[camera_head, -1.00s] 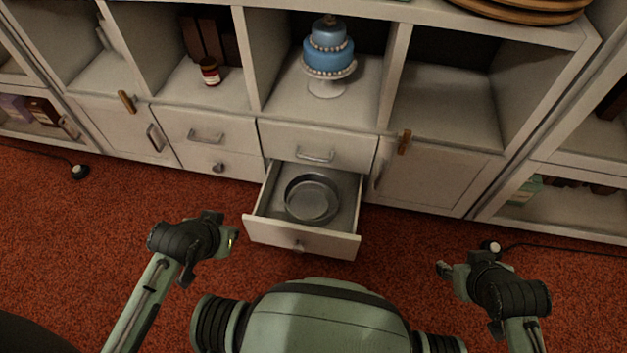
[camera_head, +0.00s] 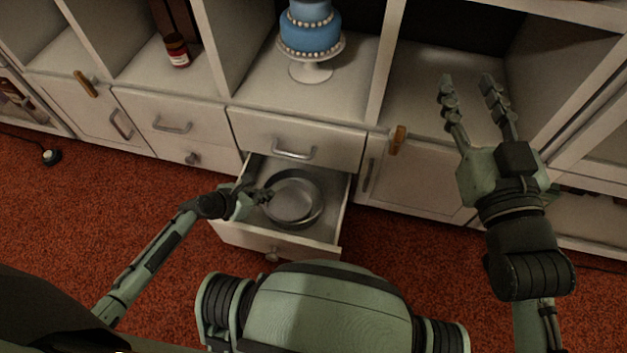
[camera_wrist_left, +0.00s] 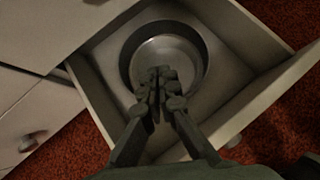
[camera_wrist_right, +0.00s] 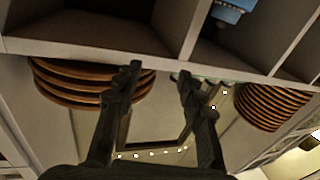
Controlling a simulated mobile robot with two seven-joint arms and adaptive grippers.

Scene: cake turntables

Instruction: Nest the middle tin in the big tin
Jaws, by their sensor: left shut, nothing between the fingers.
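A round grey metal tin (camera_head: 293,201) lies in the open lower drawer (camera_head: 331,215). It also shows in the left wrist view (camera_wrist_left: 186,58). A ring shows inside its rim; I cannot tell whether this is its own floor or a second tin nested in it. My left gripper (camera_head: 268,195) is shut and empty, with its fingertips over the near left side of the tin; I cannot tell whether they touch it. My right gripper (camera_head: 468,88) is open and empty, raised in front of the right-hand shelf compartment. No separate tin shows elsewhere.
A blue tiered cake (camera_head: 310,30) on a white stand (camera_head: 311,68) is in the middle compartment. A red jar (camera_head: 177,51) stands to its left. The right wrist view shows stacked wooden boards (camera_wrist_right: 75,85). The right compartment floor (camera_head: 420,95) looks bare.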

